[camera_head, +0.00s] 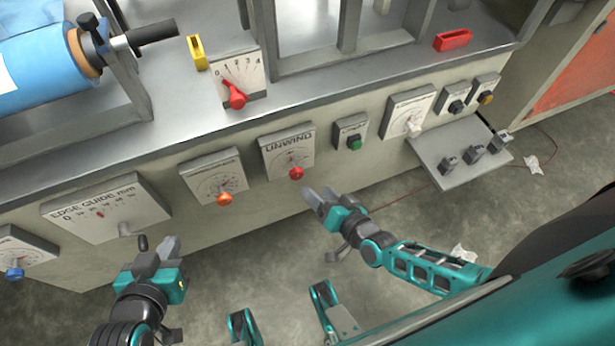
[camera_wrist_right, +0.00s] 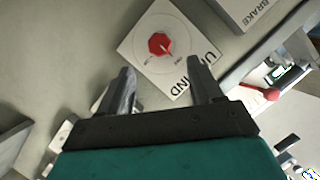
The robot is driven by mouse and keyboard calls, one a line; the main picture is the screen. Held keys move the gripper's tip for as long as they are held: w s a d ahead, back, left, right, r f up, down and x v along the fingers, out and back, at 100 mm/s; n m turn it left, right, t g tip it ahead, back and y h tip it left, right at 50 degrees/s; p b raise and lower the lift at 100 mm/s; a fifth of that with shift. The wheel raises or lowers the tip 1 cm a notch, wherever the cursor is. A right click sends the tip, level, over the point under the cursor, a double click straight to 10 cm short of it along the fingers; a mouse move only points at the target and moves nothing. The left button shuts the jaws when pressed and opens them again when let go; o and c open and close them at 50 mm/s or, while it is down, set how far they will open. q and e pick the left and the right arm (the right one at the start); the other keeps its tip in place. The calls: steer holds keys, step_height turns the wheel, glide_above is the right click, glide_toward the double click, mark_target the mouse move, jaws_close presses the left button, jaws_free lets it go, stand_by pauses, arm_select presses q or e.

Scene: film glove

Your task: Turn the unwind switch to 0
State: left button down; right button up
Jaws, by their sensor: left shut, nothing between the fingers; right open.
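The unwind switch is a red knob (camera_head: 296,173) on a white plate (camera_head: 287,150) marked UNWIND, on the front of the machine. In the right wrist view the red knob (camera_wrist_right: 160,45) shows with its plate (camera_wrist_right: 185,70), beyond and between the fingers. My right gripper (camera_head: 313,198) is open and empty, just below and to the right of the knob, apart from it. The same gripper (camera_wrist_right: 160,85) shows its two spread fingers in the wrist view. My left gripper (camera_head: 158,245) is shut and empty, below the edge guide plate. The knob's exact setting is too small to read.
An orange knob plate (camera_head: 215,178) is left of the unwind plate, and a green button box (camera_head: 351,132) is right. An edge guide plate (camera_head: 105,207) is further left. A red lever (camera_head: 235,97) stands on the ledge above. A small shelf (camera_head: 435,160) juts out at right.

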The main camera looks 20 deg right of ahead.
arm_select(q)
steer(key=shift+r, duration=0.4)
arm_select(e)
steer(key=v, duration=0.2)
steer(key=shift+s+d, duration=0.1)
steer(key=shift+s, duration=0.15)
arm_select(q)
steer(key=shift+d, duration=0.15)
steer(key=shift+r, duration=0.1)
arm_select(e)
steer(key=shift+r, duration=0.15)
